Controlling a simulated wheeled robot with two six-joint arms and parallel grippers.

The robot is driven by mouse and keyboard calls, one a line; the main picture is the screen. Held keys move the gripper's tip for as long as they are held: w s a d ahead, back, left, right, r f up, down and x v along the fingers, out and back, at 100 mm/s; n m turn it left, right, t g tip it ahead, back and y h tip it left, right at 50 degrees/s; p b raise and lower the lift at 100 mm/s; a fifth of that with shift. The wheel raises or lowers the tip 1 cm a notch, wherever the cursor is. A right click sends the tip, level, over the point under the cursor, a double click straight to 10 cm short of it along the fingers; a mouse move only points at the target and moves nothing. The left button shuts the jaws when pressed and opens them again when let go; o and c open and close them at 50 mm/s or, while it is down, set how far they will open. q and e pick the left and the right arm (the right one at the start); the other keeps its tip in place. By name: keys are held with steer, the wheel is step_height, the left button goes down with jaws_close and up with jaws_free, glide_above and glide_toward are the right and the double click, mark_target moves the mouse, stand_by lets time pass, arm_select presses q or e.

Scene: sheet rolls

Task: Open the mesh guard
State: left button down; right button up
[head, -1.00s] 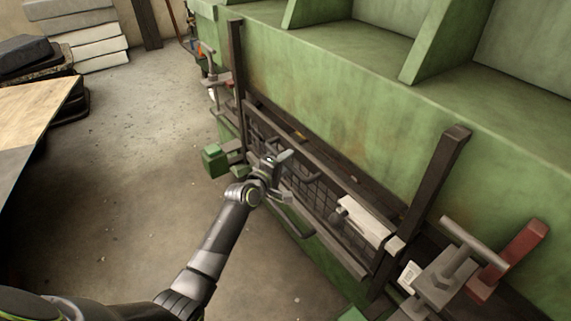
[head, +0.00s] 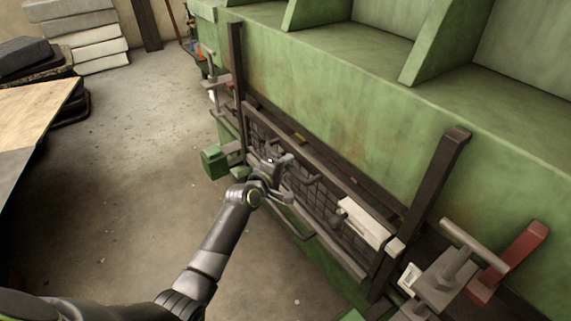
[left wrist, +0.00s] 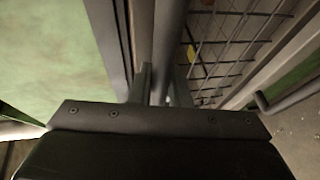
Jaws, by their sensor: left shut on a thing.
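The mesh guard (head: 318,192) is a dark wire grid in a grey frame, set along the front of the green machine between two dark upright posts. My left gripper (head: 278,168) is at the guard, left of its middle in the head view. In the left wrist view, the left gripper (left wrist: 163,88) has its fingers on either side of a grey bar (left wrist: 169,40), shut on it. The bar runs beside the guard's mesh (left wrist: 228,42). The fingertips' contact is partly hidden. My right gripper is not in view.
A white block (head: 364,222) sits at the guard's right part. A grey clamp (head: 445,275) and a red bar (head: 510,262) stand at the lower right. A green box (head: 214,161) juts out on the left. The concrete floor (head: 150,150) in front is clear.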

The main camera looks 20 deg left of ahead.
arm_select(q)
steer(key=shift+r+p, duration=0.6)
steer(key=shift+r, duration=0.15)
step_height(320, 180, up, 3)
steer(key=p, duration=0.2)
steer(key=shift+w+f+p, duration=0.1)
steer(key=shift+f+p, duration=0.05)
steer(key=shift+p, duration=0.2)
step_height(320, 180, up, 18)
steer(key=p, duration=1.8)
steer(key=shift+f, duration=0.15)
steer(key=c, duration=1.4)
jaws_free()
steer(key=shift+f, duration=0.1)
steer(key=shift+o, duration=0.2)
steer(key=shift+s, duration=0.2)
steer(key=b+v, duration=0.1)
steer(key=v, duration=1.6)
steer(key=shift+s+a+f, duration=0.1)
